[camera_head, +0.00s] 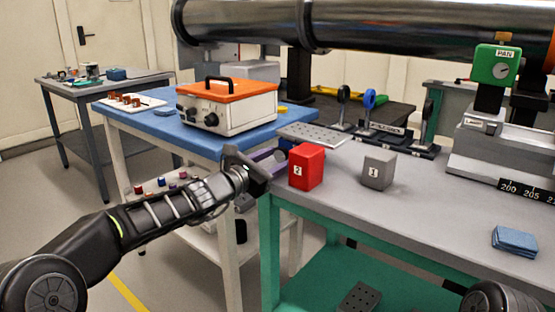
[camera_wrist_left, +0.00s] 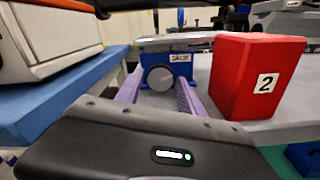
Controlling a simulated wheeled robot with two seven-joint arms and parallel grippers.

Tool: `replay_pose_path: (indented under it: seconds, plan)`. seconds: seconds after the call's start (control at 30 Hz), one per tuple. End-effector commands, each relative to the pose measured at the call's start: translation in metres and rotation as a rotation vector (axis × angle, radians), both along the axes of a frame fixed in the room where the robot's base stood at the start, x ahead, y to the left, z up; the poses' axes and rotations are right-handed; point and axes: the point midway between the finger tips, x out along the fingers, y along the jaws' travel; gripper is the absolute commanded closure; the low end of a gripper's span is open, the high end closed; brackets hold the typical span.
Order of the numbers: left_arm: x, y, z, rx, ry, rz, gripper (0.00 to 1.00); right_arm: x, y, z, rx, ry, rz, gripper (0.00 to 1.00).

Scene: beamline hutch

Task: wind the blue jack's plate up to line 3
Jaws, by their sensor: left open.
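The blue jack (camera_wrist_left: 180,58) stands at the table's left end. Its knob (camera_wrist_left: 160,78) faces my left wrist camera, and a label is beside it. Its perforated metal plate (camera_head: 312,133) shows in the head view behind the red block; most of its body is hidden there. My left gripper (camera_head: 272,161) is open at the table's left edge, its purple fingers pointing at the jack. In the left wrist view the fingers lie either side of the knob; I cannot tell whether they touch it. No height lines are readable. My right gripper is out of view.
A red block marked 2 (camera_head: 306,166) stands close right of my left gripper. A grey block marked 1 (camera_head: 379,170) and a blue cloth (camera_head: 515,240) are on the grey table (camera_head: 430,215). An orange-topped box (camera_head: 228,105) sits on the blue bench (camera_head: 150,125). Optic posts (camera_head: 368,108) stand behind.

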Motion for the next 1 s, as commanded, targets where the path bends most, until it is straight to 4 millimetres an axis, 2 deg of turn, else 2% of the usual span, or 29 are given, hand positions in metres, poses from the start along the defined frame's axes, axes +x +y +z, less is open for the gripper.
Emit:
replay_pose_path:
  seconds: [0.3, 0.43, 0.73, 0.9, 1.0]
  plan:
    - [-0.041, 0.031, 0.001, 0.001, -0.001, 0.003, 0.55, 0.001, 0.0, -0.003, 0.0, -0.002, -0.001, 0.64]
    - [-0.052, 0.039, 0.0, 0.002, -0.001, 0.002, 0.55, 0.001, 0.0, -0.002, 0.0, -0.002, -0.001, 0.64]
    - [-0.056, 0.041, 0.0, 0.001, -0.001, 0.001, 0.55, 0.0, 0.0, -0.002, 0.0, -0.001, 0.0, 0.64]
    - [-0.055, 0.041, 0.0, 0.001, 0.0, 0.001, 0.42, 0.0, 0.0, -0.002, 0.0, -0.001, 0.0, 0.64]
    - [-0.055, 0.041, -0.001, 0.002, -0.001, 0.001, 0.42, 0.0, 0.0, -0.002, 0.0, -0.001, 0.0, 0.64]
